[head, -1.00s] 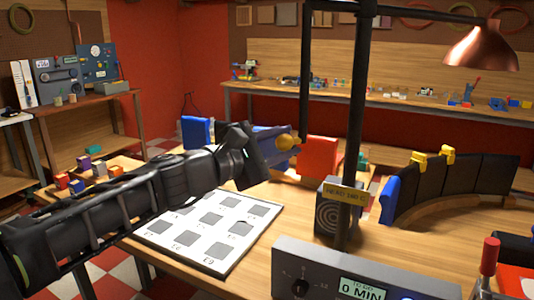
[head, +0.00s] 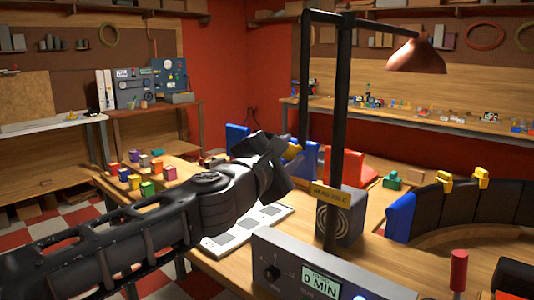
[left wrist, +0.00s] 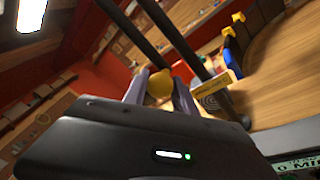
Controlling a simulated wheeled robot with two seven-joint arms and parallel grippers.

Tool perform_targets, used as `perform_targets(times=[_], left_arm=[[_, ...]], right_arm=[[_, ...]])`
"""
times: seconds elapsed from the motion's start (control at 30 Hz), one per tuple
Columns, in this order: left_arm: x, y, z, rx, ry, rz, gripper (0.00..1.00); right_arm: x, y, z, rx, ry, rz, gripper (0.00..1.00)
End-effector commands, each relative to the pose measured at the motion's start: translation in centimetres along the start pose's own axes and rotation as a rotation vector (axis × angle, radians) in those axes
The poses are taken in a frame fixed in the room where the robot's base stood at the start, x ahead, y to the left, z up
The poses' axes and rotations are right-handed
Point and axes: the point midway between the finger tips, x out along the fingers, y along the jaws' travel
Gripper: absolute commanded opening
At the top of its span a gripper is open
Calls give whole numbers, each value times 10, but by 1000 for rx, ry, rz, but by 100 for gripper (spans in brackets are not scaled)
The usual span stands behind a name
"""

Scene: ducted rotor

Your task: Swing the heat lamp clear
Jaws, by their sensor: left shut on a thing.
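The heat lamp has a copper shade (head: 416,56) on a black overhead arm, carried by an upright black post (head: 338,130). A black rod (head: 304,75) hangs from the arm's other end, with a yellow knob (head: 292,151) at its foot. My left gripper (head: 286,156) is shut on this knob. In the left wrist view the knob (left wrist: 160,86) sits between the two fingers (left wrist: 160,93). The shade hangs right of the post, high over the back. My right gripper is out of view.
A grey timer box (head: 325,275) reading 0 MIN stands in front of the post. A speaker-like box (head: 340,215) is behind it. A curved row of black segments (head: 460,210) stands right. A white grid board (head: 240,235) and coloured blocks (head: 150,170) lie left.

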Motion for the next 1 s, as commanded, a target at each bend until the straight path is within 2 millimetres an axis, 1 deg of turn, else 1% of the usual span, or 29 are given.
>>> perform_targets(times=[0.03, 0.2, 0.7, 0.73, 0.9, 1.0], left_arm=[[0, -7, 7, 0, 9, 4, 0], [-4, -12, 15, 0, 58, 40, 0], [-6, -14, 18, 1, 81, 58, 0], [-6, -14, 18, 1, 81, 58, 33], [-6, -13, 17, 1, 82, 59, 47], [-6, -12, 16, 0, 84, 61, 53]], right_arm=[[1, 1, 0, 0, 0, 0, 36], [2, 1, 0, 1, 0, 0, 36], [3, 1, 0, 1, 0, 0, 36], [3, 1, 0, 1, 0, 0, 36], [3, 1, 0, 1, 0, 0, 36], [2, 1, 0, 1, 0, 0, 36]])
